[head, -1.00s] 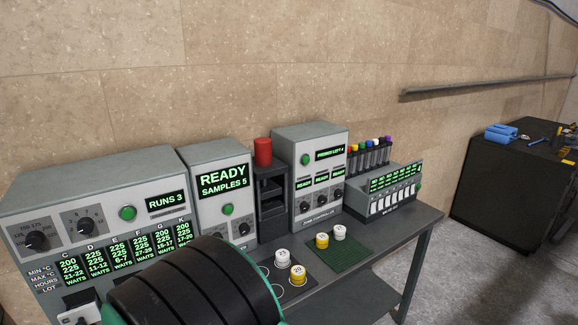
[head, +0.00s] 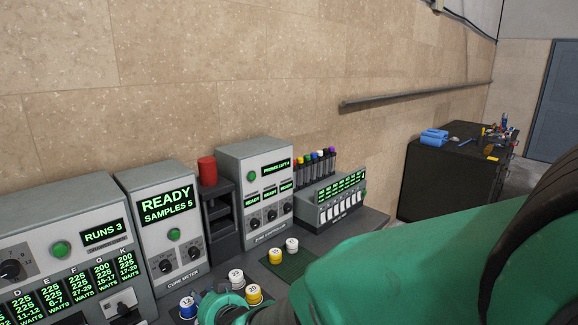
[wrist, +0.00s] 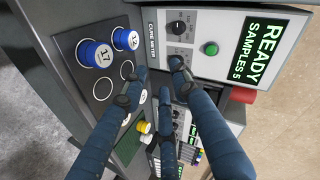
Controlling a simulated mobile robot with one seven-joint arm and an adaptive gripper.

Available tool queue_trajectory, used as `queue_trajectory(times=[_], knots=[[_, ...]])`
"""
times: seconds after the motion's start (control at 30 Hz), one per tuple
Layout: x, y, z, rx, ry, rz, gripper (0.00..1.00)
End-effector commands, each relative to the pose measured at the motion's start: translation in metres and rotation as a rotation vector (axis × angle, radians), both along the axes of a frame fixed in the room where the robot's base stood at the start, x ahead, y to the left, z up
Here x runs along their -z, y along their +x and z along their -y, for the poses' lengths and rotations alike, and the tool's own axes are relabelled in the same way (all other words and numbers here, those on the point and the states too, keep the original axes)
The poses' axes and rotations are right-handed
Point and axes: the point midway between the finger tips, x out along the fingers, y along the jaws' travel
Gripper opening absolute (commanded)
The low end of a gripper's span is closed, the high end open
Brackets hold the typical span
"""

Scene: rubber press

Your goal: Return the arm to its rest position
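My arm, green with black bands, fills the lower right of the head view and covers much of the bench (head: 362,222). My gripper (wrist: 156,86) shows in the wrist view with its blue-wrapped fingers spread apart and nothing between them. It hangs in front of the cure meter (wrist: 195,35), beside a dark board with printed circles (wrist: 102,90). In the head view the gripper itself cannot be made out behind the arm.
Blue pots numbered 17 (wrist: 96,53) and 12 (wrist: 125,38) stand on the board. White and yellow pots (head: 275,256) stand on a green mat (head: 290,265). A red cylinder (head: 207,170) tops a dark rack. A black cabinet (head: 430,185) stands beyond the bench.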

Motion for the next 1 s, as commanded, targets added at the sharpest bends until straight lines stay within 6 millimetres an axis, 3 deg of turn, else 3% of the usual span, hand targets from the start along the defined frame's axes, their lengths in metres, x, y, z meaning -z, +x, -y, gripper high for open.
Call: queue_trajectory(times=[0.03, 0.23, 0.47, 0.77, 1.0], knots=[[-0.012, 0.005, 0.022, 0.017, -0.029, 0.004, 0.29], [-0.040, 0.007, 0.101, 0.056, -0.168, -0.012, 0.29], [-0.067, -0.012, 0.191, 0.088, -0.319, -0.050, 0.29], [-0.093, -0.067, 0.299, 0.106, -0.495, -0.127, 0.29], [-0.107, -0.132, 0.370, 0.102, -0.616, -0.207, 0.29]])
